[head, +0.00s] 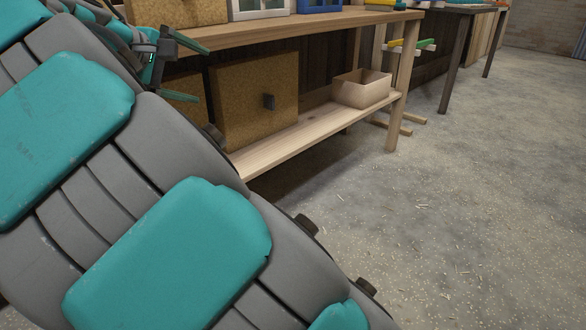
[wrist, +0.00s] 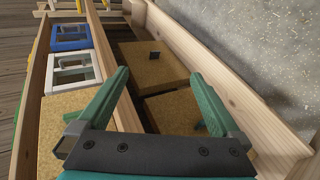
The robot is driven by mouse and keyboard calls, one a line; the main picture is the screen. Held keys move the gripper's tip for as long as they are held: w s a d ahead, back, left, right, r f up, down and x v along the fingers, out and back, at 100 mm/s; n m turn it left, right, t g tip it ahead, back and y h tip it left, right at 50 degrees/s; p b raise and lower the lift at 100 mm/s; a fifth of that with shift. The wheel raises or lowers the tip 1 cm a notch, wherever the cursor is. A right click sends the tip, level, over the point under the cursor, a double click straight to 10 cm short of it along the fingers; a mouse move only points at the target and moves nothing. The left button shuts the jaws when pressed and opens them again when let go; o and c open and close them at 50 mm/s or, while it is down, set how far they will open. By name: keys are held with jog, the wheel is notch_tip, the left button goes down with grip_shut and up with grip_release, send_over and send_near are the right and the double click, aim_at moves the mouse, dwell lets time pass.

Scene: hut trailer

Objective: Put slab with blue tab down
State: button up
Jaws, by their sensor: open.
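My gripper (head: 202,75) is open at the left of the head view, in front of the bench's lower shelf. In the wrist view my gripper (wrist: 160,75) has its two green fingers wide apart with nothing held between them. A brown speckled slab (head: 240,85) with a dark tab (head: 269,102) is on the lower shelf; it also shows in the wrist view (wrist: 165,70), beyond the fingers. The tab looks dark grey, and I cannot make out blue. A second brown slab (wrist: 172,108) lies nearer, partly hidden by a finger.
On the bench top (head: 230,32) are another brown slab (head: 175,12), a white frame (head: 240,14) and a blue frame (head: 303,7). An open pale box (head: 360,92) is on the shelf's right end. The concrete floor (head: 450,210) at right is clear apart from scattered shavings.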

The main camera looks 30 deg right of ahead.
jog(key=s+d+f+m+g+y, duration=0.2)
jog(key=s+d+f+g+y, duration=0.15)
jog(key=s+f, duration=0.6)
jog(key=s+d+f+m+g+y, duration=0.2)
jog(key=s+d+f, duration=0.3)
jog(key=s+f, duration=0.45)
jog(key=s+a+f+m+g+y, duration=0.1)
jog(key=s+a+f+y, duration=0.1)
jog(key=s+a+f, duration=0.2)
jog(key=s+a+f+m+g+y, duration=0.1)
jog(key=s+a+f, duration=0.4)
jog(key=s+f, duration=0.5)
jog(key=s+g+y, duration=0.1)
jog(key=s, duration=0.3)
jog(key=shift+s+f+y, duration=0.35)
jog(key=shift+f, duration=0.05)
